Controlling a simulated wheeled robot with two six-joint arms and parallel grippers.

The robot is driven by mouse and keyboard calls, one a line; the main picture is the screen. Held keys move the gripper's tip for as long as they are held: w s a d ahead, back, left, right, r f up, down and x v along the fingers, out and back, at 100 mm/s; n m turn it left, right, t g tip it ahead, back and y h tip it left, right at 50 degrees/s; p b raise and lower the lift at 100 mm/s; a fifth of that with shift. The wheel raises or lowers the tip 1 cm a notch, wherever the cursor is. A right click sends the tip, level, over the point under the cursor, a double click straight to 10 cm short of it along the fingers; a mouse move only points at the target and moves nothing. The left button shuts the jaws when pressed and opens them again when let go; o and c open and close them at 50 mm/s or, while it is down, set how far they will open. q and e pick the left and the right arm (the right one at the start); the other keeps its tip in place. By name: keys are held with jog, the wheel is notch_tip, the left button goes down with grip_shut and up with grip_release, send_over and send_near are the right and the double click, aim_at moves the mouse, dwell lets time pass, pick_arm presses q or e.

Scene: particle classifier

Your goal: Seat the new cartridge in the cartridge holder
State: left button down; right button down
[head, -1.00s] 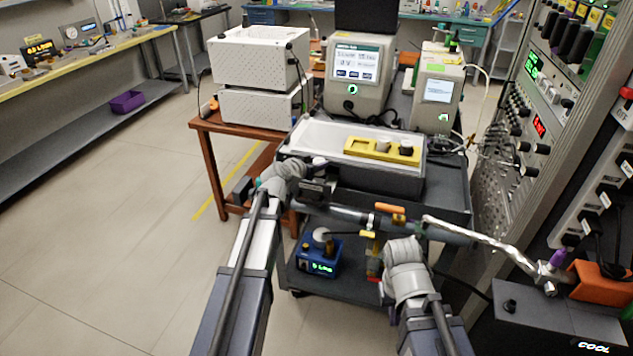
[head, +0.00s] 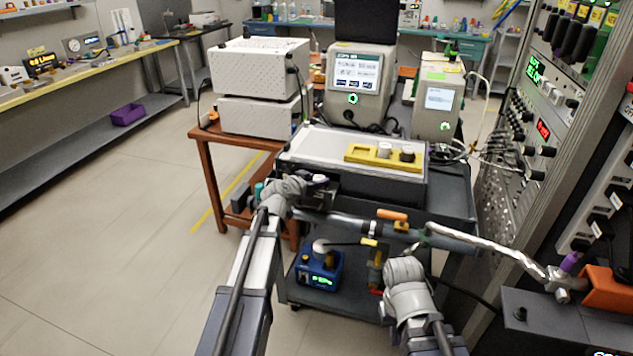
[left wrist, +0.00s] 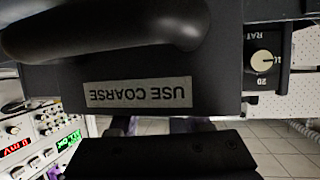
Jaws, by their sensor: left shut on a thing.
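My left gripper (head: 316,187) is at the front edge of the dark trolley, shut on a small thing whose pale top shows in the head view. I cannot tell for sure whether it is the new cartridge. In the left wrist view my gripper's dark body (left wrist: 165,155) fills the bottom, and the held thing is mostly hidden. A yellow block (head: 362,156) lies on the trolley's box, with a pale round piece (head: 384,149) and a dark round piece (head: 407,155) in it. I cannot pick out the cartridge holder surely.
A pipe with an orange handle (head: 391,215) crosses in front of the trolley. A blue device (head: 318,270) stands on the lower shelf. A black panel labelled "USE COARSE" (left wrist: 137,93) is close in the left wrist view. Floor at left is clear.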

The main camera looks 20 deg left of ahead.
pick_arm(q)
jog(key=shift+s+f, duration=0.1)
jog(key=shift+f, duration=0.15)
jog(key=c, duration=0.8)
grip_release()
jog(key=shift+r, duration=0.1)
jog(key=o, duration=0.4)
jog(key=shift+s, duration=0.1)
jog(key=shift+o, duration=0.2)
jog(key=shift+d, duration=0.1)
